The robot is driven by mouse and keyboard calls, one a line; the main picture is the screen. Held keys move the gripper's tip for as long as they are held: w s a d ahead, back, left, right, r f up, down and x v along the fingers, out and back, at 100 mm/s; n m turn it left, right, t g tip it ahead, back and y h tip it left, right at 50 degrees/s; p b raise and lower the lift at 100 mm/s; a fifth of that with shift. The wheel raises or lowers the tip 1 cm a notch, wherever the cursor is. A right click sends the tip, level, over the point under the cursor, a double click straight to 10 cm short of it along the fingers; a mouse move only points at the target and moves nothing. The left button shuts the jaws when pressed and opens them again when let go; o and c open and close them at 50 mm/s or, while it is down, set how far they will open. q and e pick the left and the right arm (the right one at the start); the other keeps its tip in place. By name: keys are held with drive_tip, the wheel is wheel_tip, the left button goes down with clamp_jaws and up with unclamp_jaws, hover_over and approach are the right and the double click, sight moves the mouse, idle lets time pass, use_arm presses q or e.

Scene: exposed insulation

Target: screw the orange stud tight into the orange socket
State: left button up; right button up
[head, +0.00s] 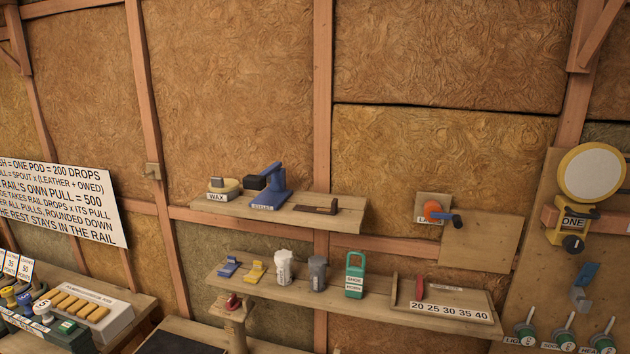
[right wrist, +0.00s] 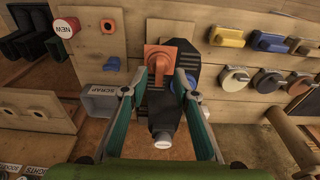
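In the right wrist view my right gripper (right wrist: 158,88) reaches up from the bottom, its two teal fingers spread apart with a gap between the tips. An orange piece (right wrist: 160,56) with a squarish plate and a narrower lower part shows at the gap, in front of a dark grey device. I cannot tell whether it is the stud or the socket, or whether a finger touches it. In the head view an orange round part (head: 432,210) with a blue handle is mounted on the wall. My left gripper is not in view.
The dark grey device (right wrist: 162,115) stands between the fingers. A grey tray marked SCRAP (right wrist: 98,102) is close to the left finger. Several knobs and handles line the right side. In the head view, wooden shelves (head: 350,304) carry small items along the insulated wall.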

drive_tip(key=shift+s+r, duration=0.15)
drive_tip(key=shift+r, duration=3.35)
